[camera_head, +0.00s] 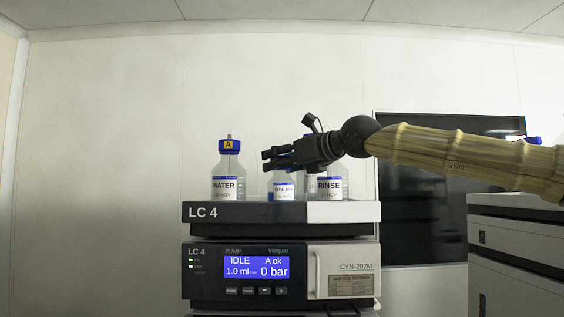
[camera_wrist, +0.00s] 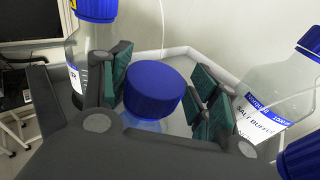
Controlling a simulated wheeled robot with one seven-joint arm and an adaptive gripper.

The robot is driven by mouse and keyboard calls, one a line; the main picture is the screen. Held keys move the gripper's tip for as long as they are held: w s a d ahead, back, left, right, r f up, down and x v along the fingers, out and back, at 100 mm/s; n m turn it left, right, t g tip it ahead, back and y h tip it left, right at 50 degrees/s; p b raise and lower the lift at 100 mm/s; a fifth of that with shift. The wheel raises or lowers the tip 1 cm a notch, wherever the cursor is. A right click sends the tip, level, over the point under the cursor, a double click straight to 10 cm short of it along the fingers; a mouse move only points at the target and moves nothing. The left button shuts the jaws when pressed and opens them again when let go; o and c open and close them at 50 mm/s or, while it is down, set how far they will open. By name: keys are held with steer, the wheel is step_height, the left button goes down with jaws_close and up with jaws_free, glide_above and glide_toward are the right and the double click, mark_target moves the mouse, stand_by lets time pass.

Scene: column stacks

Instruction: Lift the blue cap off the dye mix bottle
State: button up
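The dye mix bottle (camera_head: 284,190) stands on top of the LC 4 stack, between the water bottle and the rinse bottle. Its blue cap (camera_wrist: 153,88) is in the middle of the wrist view, between my two finger pads, with a gap visible on the right side. In the head view my gripper (camera_head: 278,160) reaches in from the right at cap height and hides the cap's top. My gripper (camera_wrist: 160,90) is open around the cap. Whether the left pad touches the cap is unclear.
The water bottle (camera_head: 228,172) with a blue cap marked A stands left, and the rinse bottle (camera_head: 331,187) close on the right. In the wrist view a salt buffer bottle (camera_wrist: 275,105) stands right of my fingers. The tray's raised rim (camera_wrist: 190,54) runs behind.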

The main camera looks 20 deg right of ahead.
steer(key=shift+s+r, duration=0.25)
steer(key=shift+s, duration=0.15)
steer(key=shift+c, duration=1.3)
steer(key=shift+s+a+r, duration=0.1)
steer(key=shift+s, duration=0.2)
steer(key=shift+a, duration=0.1)
steer(key=shift+w+f, duration=0.2)
steer(key=shift+w, duration=0.3)
steer(key=shift+s+r+b, duration=0.3)
steer(key=shift+r+b, duration=0.15)
steer(key=shift+r, duration=0.2)
step_height(320, 180, up, 2)
steer(key=shift+w+r+b, duration=0.1)
steer(key=shift+b, duration=0.55)
steer(key=s+a+f+b+v, duration=0.1)
steer(key=b+v, duration=0.5)
steer(key=v, duration=1)
steer(key=shift+s+a+b, duration=0.15)
steer(key=shift+a+b, duration=0.2)
steer(key=shift+a, duration=0.15)
